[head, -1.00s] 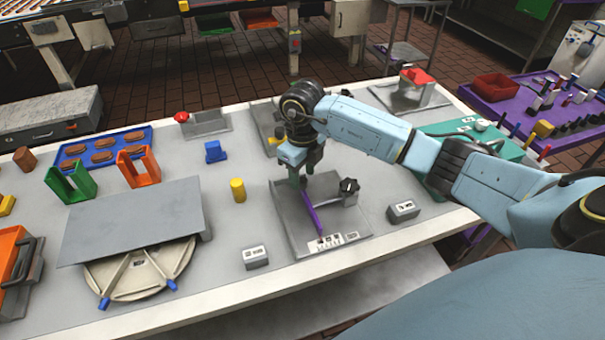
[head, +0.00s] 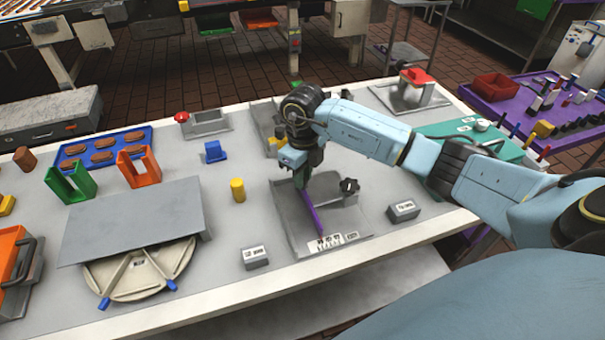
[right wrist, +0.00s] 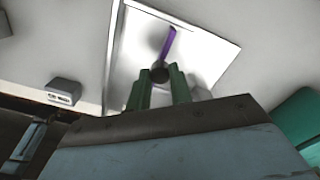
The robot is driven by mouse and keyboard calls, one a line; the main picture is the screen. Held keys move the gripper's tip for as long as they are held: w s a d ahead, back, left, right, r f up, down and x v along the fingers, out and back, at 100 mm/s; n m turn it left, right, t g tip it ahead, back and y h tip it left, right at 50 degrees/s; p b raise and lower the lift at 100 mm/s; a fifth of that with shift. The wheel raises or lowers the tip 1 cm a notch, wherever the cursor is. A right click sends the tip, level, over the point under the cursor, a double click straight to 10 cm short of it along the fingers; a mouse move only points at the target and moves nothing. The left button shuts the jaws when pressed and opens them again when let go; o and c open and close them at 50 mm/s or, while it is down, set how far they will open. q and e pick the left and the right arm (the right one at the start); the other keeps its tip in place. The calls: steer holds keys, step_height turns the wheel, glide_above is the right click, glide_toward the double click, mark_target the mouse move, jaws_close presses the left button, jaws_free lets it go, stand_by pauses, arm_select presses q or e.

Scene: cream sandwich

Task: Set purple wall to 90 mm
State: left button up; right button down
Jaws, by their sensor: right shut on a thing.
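The purple wall (head: 309,214) is a thin upright strip on a grey metal plate (head: 285,212) on the table. Its near end is by white scale labels (head: 332,241) at the plate's front; I cannot read them clearly. My right gripper (head: 305,180) is low at the wall's far end. In the right wrist view the green fingers (right wrist: 160,84) close about a dark round piece (right wrist: 160,73) at the end of the purple wall (right wrist: 168,42). A black knob (head: 349,186) stands on the plate to the right. My left gripper is out of view.
A yellow cylinder (head: 238,190) and a small grey labelled block (head: 255,257) stand left of the plate; another labelled block (head: 403,210) is to its right. A grey board over a round dial (head: 140,270) is further left. The table between is clear.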

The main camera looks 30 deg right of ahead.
steer(key=shift+s+d, duration=0.15)
steer(key=shift+d, duration=0.55)
steer(key=shift+s+d, duration=0.15)
steer(key=shift+d, duration=0.55)
steer(key=c, duration=1.3)
jaws_free()
steer(key=shift+o, duration=0.2)
step_height(320, 180, up, 14)
steer(key=shift+f, duration=0.25)
